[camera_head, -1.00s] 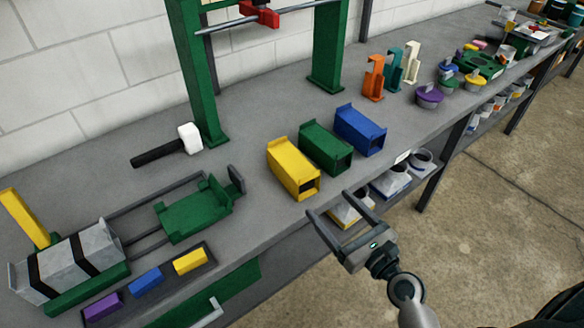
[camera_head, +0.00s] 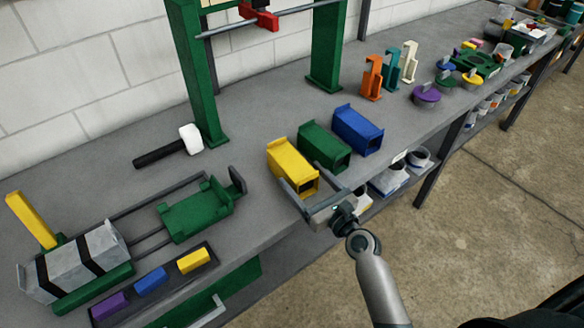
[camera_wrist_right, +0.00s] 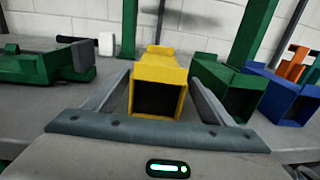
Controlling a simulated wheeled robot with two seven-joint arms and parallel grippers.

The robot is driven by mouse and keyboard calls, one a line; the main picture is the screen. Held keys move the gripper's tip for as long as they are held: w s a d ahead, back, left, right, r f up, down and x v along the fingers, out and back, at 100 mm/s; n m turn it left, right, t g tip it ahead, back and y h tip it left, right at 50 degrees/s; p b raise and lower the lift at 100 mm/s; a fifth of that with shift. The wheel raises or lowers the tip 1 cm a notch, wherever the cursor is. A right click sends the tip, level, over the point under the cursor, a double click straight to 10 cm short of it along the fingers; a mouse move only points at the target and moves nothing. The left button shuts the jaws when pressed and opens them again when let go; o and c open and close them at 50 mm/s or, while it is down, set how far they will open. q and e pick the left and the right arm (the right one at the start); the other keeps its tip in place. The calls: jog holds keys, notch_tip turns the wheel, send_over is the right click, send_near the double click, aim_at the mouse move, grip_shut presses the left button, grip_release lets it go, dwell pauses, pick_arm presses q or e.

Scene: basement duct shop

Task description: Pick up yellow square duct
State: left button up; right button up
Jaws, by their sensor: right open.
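The yellow square duct (camera_head: 290,162) lies on the grey workbench with its dark open end facing my right gripper. My right gripper (camera_head: 304,190) is open at the bench's front edge, its fingers reaching toward the duct's near end. In the right wrist view the yellow duct (camera_wrist_right: 160,75) sits between the two open fingers (camera_wrist_right: 158,95). A gap shows on both sides there, and I cannot tell whether a finger touches it. My left gripper is not in view.
A green duct (camera_head: 322,145) and a blue duct (camera_head: 357,128) stand close to the right of the yellow one. A mallet (camera_head: 170,147) and a green sliding fixture (camera_head: 195,210) lie to the left. A green press frame (camera_head: 197,80) rises behind.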

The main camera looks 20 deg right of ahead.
aim_at(292, 166)
jog(key=shift+w+a, duration=0.1)
jog(key=shift+w, duration=0.1)
jog(key=shift+w+a+r, duration=0.15)
jog(key=shift+w+a, duration=0.05)
jog(key=shift+w, duration=0.3)
jog(key=shift+p+x, duration=0.7)
jog(key=shift+x, duration=1.35)
jog(key=c, duration=1.3)
